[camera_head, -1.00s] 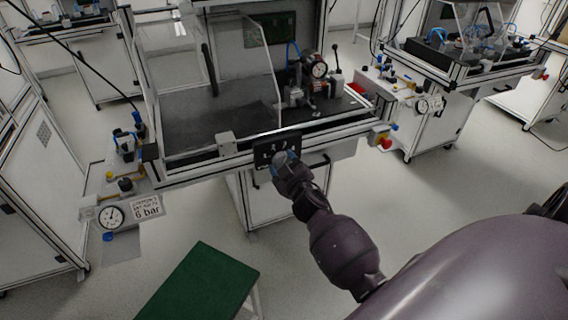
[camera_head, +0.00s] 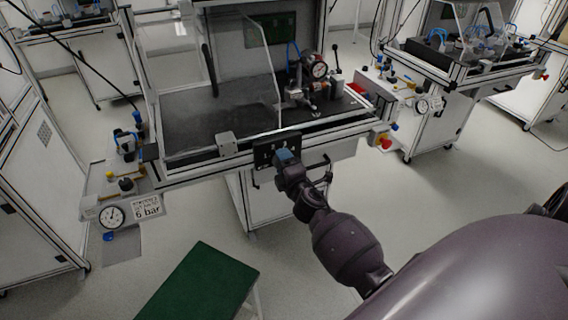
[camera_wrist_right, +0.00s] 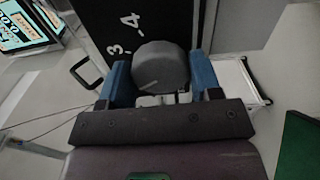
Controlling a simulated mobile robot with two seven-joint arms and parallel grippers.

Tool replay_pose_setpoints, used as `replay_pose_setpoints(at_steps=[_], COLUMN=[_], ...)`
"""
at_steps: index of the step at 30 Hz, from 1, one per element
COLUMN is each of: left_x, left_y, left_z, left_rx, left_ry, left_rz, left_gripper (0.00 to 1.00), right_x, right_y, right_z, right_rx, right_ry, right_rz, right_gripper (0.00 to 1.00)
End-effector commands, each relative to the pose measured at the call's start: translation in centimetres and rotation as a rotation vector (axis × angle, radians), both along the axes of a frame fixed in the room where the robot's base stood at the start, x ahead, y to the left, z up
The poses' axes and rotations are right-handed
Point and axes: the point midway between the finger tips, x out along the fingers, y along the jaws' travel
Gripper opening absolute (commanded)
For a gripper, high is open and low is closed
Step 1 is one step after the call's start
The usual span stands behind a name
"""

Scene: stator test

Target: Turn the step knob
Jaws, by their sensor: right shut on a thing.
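The step knob (camera_wrist_right: 162,66) is a round grey knob on a black panel with white numerals, of which 3 and 4 show in the right wrist view. A short light mark shows on the knob's near side. My right gripper (camera_wrist_right: 160,75) has its two blue fingers on either side of the knob and is shut on it. In the head view the panel (camera_head: 262,153) is on the front edge of the bench, and my right gripper (camera_head: 285,156) is against its right part, hiding the knob. My left gripper is not in view.
The test bench (camera_head: 200,176) carries a clear guard (camera_head: 240,90) and a gauge assembly (camera_head: 318,71). A red emergency button (camera_head: 386,143) is right of the panel. A drawer handle (camera_head: 320,163) lies close to my right gripper. A green-topped surface (camera_head: 200,285) stands in front, below.

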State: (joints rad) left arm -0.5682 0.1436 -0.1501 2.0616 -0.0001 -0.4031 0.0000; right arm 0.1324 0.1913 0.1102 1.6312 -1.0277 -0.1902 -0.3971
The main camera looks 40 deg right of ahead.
Motion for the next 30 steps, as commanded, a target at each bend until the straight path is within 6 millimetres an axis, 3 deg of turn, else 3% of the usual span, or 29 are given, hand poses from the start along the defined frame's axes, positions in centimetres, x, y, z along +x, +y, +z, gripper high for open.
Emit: replay_pose_setpoints(at_steps=[15,30], left_x=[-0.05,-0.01], left_y=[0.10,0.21], left_z=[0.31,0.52], left_rx=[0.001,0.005], left_ry=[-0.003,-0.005], left_rz=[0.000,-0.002], left_gripper=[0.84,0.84], right_x=[0.01,-0.01], right_y=[0.04,0.06], right_z=[0.11,0.03], right_rx=[-0.448,-0.653], right_ry=[0.107,0.157], right_rz=[0.002,0.001], right_gripper=[0.35,0.35])
